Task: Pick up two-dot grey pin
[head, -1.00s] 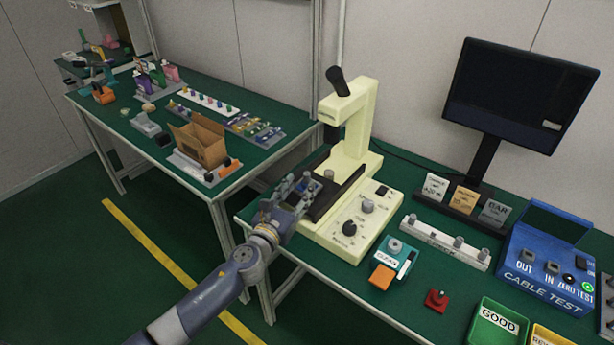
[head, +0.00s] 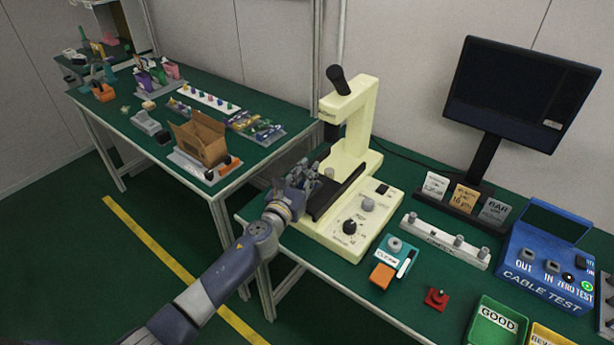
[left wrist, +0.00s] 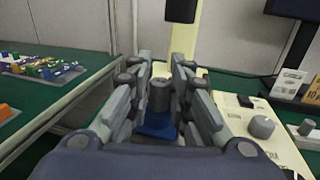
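A short grey pin (head: 329,173) stands upright on the dark stage of the cream microscope (head: 352,128). In the left wrist view the grey pin (left wrist: 159,94) appears between my finger lines, with a blue piece (left wrist: 157,126) below it. Its dots cannot be made out. My left gripper (head: 314,176) is at the left edge of the stage, just beside the pin. In the left wrist view my left gripper (left wrist: 160,78) is open, with gaps on both sides of the pin. My right gripper is not in view.
A white rack (head: 438,244) with several grey pins stands to the right. A teal box (head: 395,262), a red piece (head: 436,299), a green GOOD bin (head: 497,325) and a blue cable tester (head: 545,268) are nearby. A monitor (head: 520,95) stands behind.

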